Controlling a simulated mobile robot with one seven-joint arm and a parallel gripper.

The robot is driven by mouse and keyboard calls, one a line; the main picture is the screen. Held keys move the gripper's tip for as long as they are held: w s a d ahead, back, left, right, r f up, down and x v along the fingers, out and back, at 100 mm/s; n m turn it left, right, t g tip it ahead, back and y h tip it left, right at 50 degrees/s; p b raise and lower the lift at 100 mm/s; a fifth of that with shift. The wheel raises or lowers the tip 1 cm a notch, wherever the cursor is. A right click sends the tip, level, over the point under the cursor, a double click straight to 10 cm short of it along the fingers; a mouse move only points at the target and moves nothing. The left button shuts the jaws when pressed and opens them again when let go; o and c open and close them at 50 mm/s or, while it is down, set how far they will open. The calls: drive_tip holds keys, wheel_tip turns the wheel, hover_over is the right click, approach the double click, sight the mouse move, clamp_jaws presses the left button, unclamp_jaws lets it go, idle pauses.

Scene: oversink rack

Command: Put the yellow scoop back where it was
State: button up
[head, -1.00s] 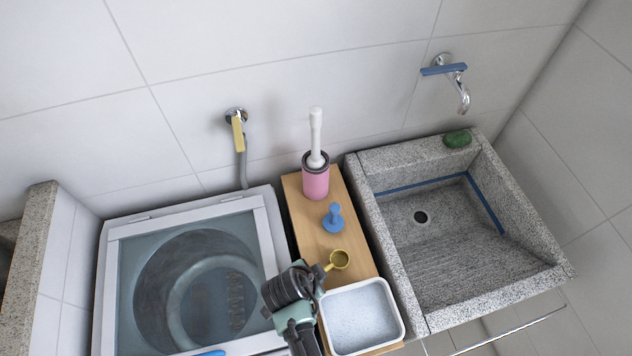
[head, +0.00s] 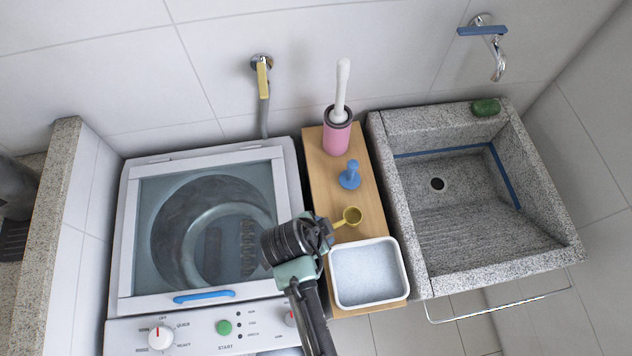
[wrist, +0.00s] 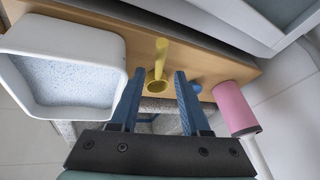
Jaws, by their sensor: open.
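The yellow scoop (head: 351,215) is by the wooden board (head: 330,190), between the blue plunger-shaped piece (head: 350,176) and the white tub of pale powder (head: 368,274). Its handle points left toward my gripper (head: 326,228). In the wrist view the scoop (wrist: 158,66) shows between the two blue fingers of my gripper (wrist: 158,74), which are spread apart with a gap on each side of it. I cannot tell whether the scoop rests on the board. My fingertips are mostly hidden in the head view.
The pink brush holder (head: 337,131) with a white-handled brush stands at the board's far end. A washing machine (head: 205,225) is left of the board. A stone sink (head: 470,200) is to the right, with a green object (head: 485,108) on its rim.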

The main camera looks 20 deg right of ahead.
drive_tip(key=v, duration=0.7)
drive_tip(key=w+a+r+n+t, duration=0.3)
drive_tip(key=w+r+n+t, duration=0.35)
drive_tip(key=w+r, duration=1.15)
wheel_tip(320, 180, up, 18)
drive_tip(key=w+a+n+t+y, duration=0.1)
drive_tip(key=a+n+t+y, duration=0.15)
drive_tip(key=t, duration=0.45)
drive_tip(key=s+a+r+n+t+y, duration=0.1)
drive_tip(key=s+r+n+t, duration=0.3)
drive_tip(key=r, duration=1.1)
drive_tip(key=s+a+r+n+t, duration=0.2)
drive_tip(key=s+r+n+t, duration=0.2)
drive_tip(key=r, duration=1.2)
drive_tip(key=s+t, duration=0.3)
drive_tip(key=s, duration=0.2)
drive_tip(key=shift+a+y, duration=0.2)
drive_tip(key=shift+y, duration=0.15)
drive_tip(key=shift+f, duration=0.15)
